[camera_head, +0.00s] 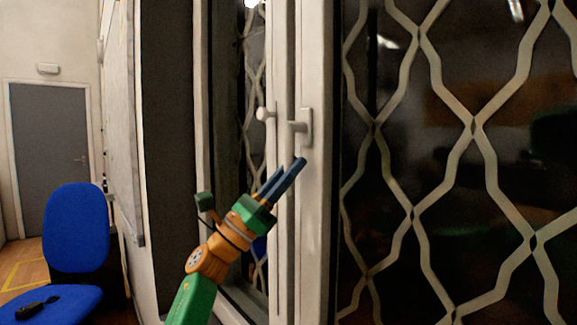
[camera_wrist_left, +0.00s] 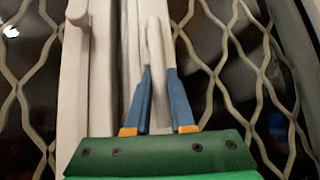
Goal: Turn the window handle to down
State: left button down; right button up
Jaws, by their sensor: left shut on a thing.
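The window handle (camera_head: 305,127) is a pale grey-white fitting on the white window frame, with a short horizontal stub showing in the head view. My left gripper (camera_head: 292,165), with blue fingers, reaches up from below, its tips just under the handle in that view. In the left wrist view, the fingers of my left gripper (camera_wrist_left: 159,78) stand on both sides of the pale handle (camera_wrist_left: 155,45) and are shut on it. The fingers hide part of it, so its exact angle is hard to tell. My right gripper is not in view.
A second pale handle (camera_head: 265,114) sits on the neighbouring frame strip, close on the left. Metal lattice bars (camera_head: 474,124) cover the dark glass on the right. A blue chair (camera_head: 76,228) and a grey door (camera_head: 48,140) are at the far left.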

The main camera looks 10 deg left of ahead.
pick_arm(q)
jog(key=shift+s+a+r, duration=0.1)
jog(key=shift+a+r, duration=0.05)
jog(key=shift+r, duration=0.1)
jog(key=c, duration=0.8)
grip_release()
jog(key=shift+f, duration=0.1)
jog(key=shift+a, duration=0.1)
jog(key=shift+f, duration=0.15)
jog(key=b+v, duration=0.4)
jog(key=v, duration=0.2)
jog(key=shift+s+a+f, duration=0.15)
jog(key=shift+a+f, duration=0.1)
